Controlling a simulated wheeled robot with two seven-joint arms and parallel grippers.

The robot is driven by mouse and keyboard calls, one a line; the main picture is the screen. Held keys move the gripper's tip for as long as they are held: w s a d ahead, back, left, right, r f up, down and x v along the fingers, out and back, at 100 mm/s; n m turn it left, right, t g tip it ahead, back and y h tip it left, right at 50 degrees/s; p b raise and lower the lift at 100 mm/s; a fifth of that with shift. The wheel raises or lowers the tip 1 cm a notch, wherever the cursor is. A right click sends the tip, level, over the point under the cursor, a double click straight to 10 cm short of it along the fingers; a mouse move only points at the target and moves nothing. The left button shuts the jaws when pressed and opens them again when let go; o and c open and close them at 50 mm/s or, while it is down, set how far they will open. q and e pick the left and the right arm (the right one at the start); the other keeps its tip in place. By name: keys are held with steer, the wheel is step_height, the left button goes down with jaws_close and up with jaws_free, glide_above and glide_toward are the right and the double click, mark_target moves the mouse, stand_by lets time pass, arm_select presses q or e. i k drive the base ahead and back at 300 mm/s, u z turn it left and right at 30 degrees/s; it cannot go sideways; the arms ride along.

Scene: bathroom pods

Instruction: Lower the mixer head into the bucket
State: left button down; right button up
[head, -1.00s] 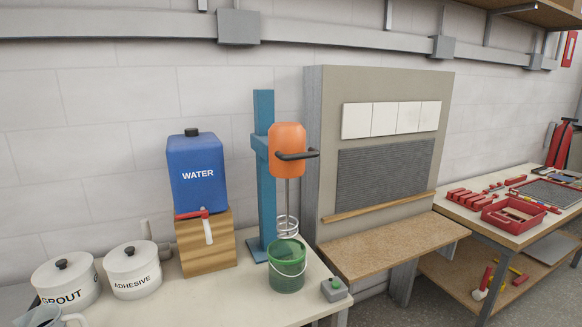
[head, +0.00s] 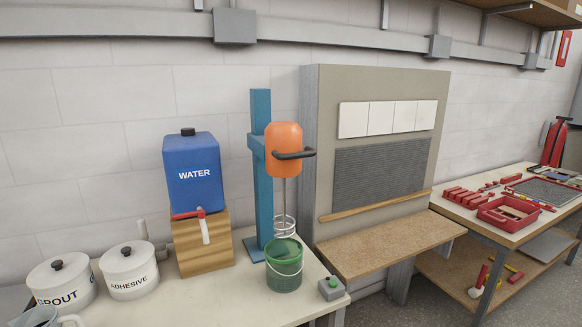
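The orange mixer head (head: 283,140) with a black handle (head: 293,154) is mounted on a blue upright stand (head: 261,190). Its metal shaft points down and ends in a wire whisk (head: 284,226). The green bucket (head: 284,273) stands on the bench below, with a thin wire handle. The whisk is above and slightly behind the bucket's rim in this view; I cannot tell whether its lower end is inside. Dark grey-green material shows in the bucket's mouth. Neither of my grippers is in view.
A small grey box with a green button (head: 332,288) sits right of the bucket. A blue water tank (head: 193,172) on a wooden block (head: 203,244), an adhesive pot (head: 129,270) and a grout pot (head: 62,284) stand left. A tiled panel (head: 380,150) rises at right.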

mark_target(280, 148)
steer(key=u, duration=0.45)
steer(key=k, duration=0.9)
steer(key=z, duration=0.7)
steer(key=i, duration=0.5)
